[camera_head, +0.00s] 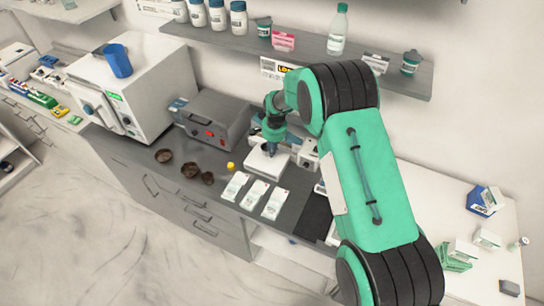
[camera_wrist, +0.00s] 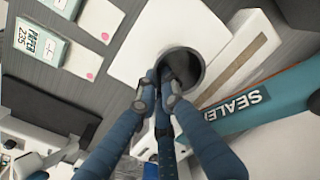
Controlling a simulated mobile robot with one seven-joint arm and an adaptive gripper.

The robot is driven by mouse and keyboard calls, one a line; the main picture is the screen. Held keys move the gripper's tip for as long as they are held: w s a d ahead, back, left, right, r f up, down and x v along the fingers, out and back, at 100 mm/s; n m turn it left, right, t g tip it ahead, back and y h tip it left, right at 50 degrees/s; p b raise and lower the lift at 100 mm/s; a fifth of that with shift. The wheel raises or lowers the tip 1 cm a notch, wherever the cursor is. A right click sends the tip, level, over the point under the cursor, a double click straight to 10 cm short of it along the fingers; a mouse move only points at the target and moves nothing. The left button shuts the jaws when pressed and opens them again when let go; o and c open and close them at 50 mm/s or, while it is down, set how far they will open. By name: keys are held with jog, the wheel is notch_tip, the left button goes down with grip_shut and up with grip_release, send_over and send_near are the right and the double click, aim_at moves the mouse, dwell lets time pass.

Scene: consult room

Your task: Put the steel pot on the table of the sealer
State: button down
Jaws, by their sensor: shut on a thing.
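The steel pot (camera_wrist: 190,60) shows in the wrist view as a round, dark-mouthed vessel. My gripper (camera_wrist: 167,78) is shut on its near rim, with the fingers covering part of the pot. The pot is over a flat white plate (camera_wrist: 132,52), beside the sealer (camera_wrist: 238,103) with its teal lettered arm. I cannot tell whether the pot touches the plate. In the head view my gripper (camera_head: 269,148) is above the white plate (camera_head: 262,173) on the dark counter, and the pot is not clearly visible there.
Paper packets (camera_head: 254,195) lie in front of the plate. A yellow ball (camera_head: 231,166) and brown bowls (camera_head: 190,170) are to the left. A grey device (camera_head: 212,120) stands behind left. A shelf (camera_head: 300,52) with bottles hangs above.

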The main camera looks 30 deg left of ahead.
aim_at(272, 161)
jog(key=shift+f, duration=0.1)
jog(key=shift+f+p, duration=0.45)
jog(key=shift+f, duration=1.2)
jog(key=shift+f, duration=0.1)
jog(key=c, duration=1.9)
grip_release()
jog(key=shift+s+d+r+b, duration=0.15)
jog(key=shift+r+b, duration=0.2)
jog(key=shift+r, duration=1.65)
jog(key=shift+d+r+b, duration=0.2)
jog(key=shift+r+b, duration=0.1)
jog(key=shift+r, duration=1.75)
jog(key=shift+s+d+r+b, duration=0.15)
jog(key=shift+r+b, duration=0.2)
jog(key=shift+r, duration=1.65)
jog(key=shift+w+r, duration=0.1)
